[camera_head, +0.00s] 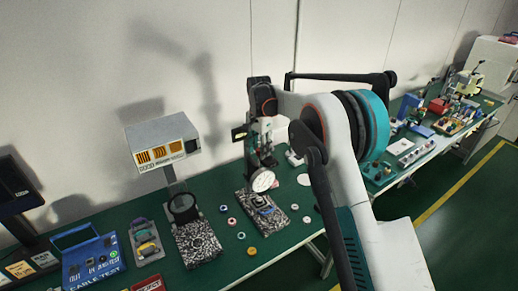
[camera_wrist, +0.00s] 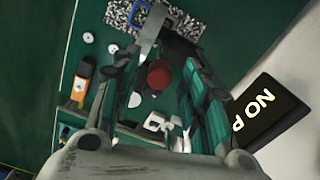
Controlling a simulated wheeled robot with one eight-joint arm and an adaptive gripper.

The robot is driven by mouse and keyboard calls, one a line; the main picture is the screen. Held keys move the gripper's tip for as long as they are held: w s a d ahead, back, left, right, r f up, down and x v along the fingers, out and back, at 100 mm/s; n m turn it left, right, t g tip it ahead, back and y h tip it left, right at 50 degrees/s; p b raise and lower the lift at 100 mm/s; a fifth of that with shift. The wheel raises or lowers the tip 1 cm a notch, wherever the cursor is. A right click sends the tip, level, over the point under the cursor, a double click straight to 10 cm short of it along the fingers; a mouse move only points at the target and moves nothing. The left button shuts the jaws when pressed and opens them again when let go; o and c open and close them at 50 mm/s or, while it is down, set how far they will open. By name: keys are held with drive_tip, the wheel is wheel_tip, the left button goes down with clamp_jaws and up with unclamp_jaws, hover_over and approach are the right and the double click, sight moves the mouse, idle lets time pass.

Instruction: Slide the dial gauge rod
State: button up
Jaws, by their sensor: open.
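The dial gauge (camera_head: 262,181) has a round white face and hangs on a stand over a black-and-white speckled base (camera_head: 283,218). A blue piece (camera_head: 264,209) lies on that base. My gripper (camera_head: 261,150) hangs down at the upper part of the stand, just above the dial; the arm hides part of this area. In the wrist view my gripper (camera_wrist: 157,62) has its fingers spread apart. A dark red round part (camera_wrist: 159,75) shows between them. The speckled base (camera_wrist: 192,22) and a blue frame-like part (camera_wrist: 147,22) lie beyond the fingers. I cannot tell which part is the rod, or whether anything touches the fingers.
A second stand with a dark ring (camera_head: 184,207) is to the left on the green bench (camera_head: 222,183). Several small rings and discs lie between and around the stands. A grey display box (camera_head: 162,142) stands behind. A black sign (camera_wrist: 268,112) is close on the right.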

drive_tip(key=shift+c, duration=0.6)
clamp_jaws()
drive_tip(key=shift+f+b, duration=0.75)
drive_tip(key=shift+f, duration=0.6)
drive_tip(key=shift+r, duration=0.1)
drive_tip(key=shift+o, duration=0.6)
unclamp_jaws()
